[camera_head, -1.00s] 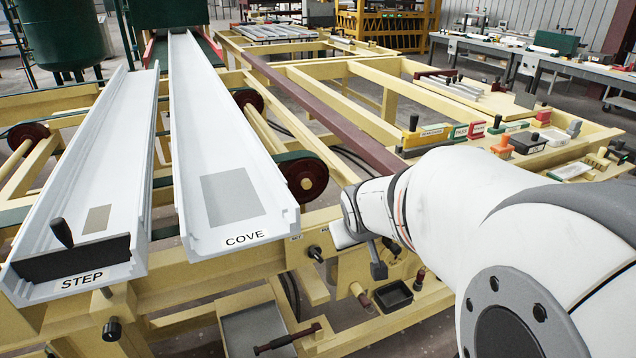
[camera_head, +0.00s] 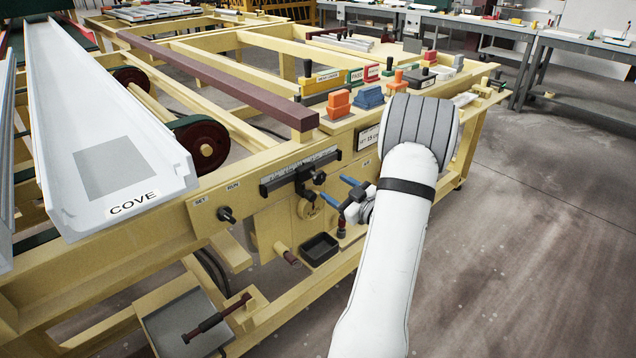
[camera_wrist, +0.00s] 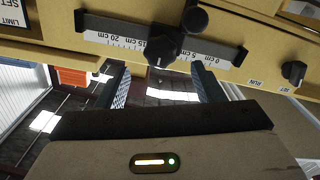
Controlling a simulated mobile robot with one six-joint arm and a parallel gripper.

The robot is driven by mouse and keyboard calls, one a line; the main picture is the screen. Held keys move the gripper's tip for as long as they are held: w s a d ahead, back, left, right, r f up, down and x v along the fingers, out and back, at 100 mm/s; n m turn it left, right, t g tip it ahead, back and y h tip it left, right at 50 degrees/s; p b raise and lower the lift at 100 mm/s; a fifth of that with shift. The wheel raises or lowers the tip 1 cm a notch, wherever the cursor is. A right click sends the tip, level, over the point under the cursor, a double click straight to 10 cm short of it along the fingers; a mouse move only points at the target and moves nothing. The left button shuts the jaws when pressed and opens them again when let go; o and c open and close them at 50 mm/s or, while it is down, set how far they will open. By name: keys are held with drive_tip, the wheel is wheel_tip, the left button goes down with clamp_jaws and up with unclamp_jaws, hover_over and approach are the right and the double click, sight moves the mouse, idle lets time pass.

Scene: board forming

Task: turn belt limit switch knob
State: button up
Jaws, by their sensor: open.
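A black knob (camera_head: 226,214) sits on the yellow frame's front face between SET and RUN labels; it shows at the right edge of the wrist view (camera_wrist: 293,72). A black slide bar with a centimetre scale (camera_head: 300,172) is mounted to its right, carrying dark knobs, one large in the wrist view (camera_wrist: 162,52). I cannot tell which knob is the belt limit switch. My gripper (camera_head: 338,191) is open with blue fingers, close in front of the slide bar's right end. In the wrist view its fingers (camera_wrist: 158,84) are apart with nothing between them.
A black tray (camera_head: 320,249) sits on the frame below my gripper. The white COVE channel (camera_head: 100,150) lies at left. The floor at right is clear.

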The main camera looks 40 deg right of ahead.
sight(321, 180)
drive_tip(key=w, duration=0.7)
drive_tip(key=shift+w+a, duration=0.2)
drive_tip(key=shift+a, duration=0.15)
drive_tip(key=c, duration=0.9)
drive_tip(key=shift+a, duration=0.15)
drive_tip(key=shift+c, duration=0.3)
drive_tip(key=shift+b, duration=0.45)
